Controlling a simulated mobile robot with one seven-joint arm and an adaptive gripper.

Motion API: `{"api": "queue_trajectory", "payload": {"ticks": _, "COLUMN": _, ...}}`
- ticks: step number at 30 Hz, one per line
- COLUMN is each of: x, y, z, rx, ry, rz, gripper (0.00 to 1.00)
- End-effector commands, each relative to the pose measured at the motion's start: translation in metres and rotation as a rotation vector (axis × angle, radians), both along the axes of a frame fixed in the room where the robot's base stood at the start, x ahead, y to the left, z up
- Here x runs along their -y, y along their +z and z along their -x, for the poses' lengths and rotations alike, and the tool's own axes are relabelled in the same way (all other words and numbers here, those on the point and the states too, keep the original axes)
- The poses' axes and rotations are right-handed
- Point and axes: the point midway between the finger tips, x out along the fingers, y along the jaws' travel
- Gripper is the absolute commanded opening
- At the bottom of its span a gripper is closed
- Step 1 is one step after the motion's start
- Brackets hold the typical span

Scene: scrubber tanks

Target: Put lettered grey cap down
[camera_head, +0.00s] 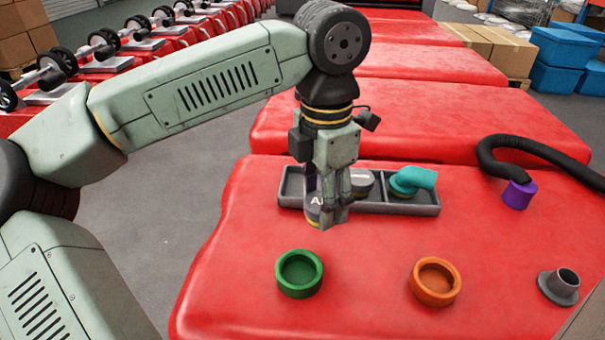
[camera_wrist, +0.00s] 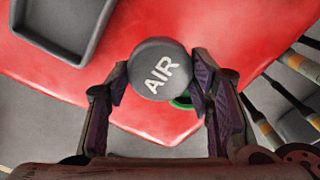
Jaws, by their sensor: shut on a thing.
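The grey cap (camera_wrist: 160,69) with white letters "AIR" is between the fingers of my gripper (camera_wrist: 160,88) in the wrist view. My gripper is shut on it. In the head view, my gripper (camera_head: 328,207) holds the cap (camera_head: 314,212) at the front left of the dark grey tray (camera_head: 405,208), which is partly hidden behind the gripper. The cap appears to be above the red surface, though the exact height is hard to tell. The tray also shows at the upper left of the wrist view (camera_wrist: 35,42).
A teal elbow piece (camera_head: 412,180) and another grey round piece (camera_head: 360,182) sit in the tray. A green ring (camera_head: 299,274), an orange ring (camera_head: 434,282) and a grey flanged pipe (camera_head: 560,286) stand on the red tank (camera_head: 370,312). A black hose with a purple end (camera_head: 518,194) lies at right.

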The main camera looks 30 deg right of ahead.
Motion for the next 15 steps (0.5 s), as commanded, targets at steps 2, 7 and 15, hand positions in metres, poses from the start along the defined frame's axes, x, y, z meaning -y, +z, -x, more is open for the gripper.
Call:
{"api": "queue_trajectory", "payload": {"ticks": 2, "x": 0.009, "y": 0.001, "z": -0.02, "rx": -0.004, "ry": 0.003, "rz": 0.002, "gripper": 0.29}}
{"api": "queue_trajectory", "payload": {"ticks": 7, "x": 0.027, "y": -0.003, "z": -0.062, "rx": -0.004, "ry": 0.003, "rz": 0.001, "gripper": 0.29}}
{"api": "queue_trajectory", "payload": {"ticks": 15, "x": 0.047, "y": -0.009, "z": -0.11, "rx": -0.001, "ry": 0.001, "rz": 0.0, "gripper": 0.29}}
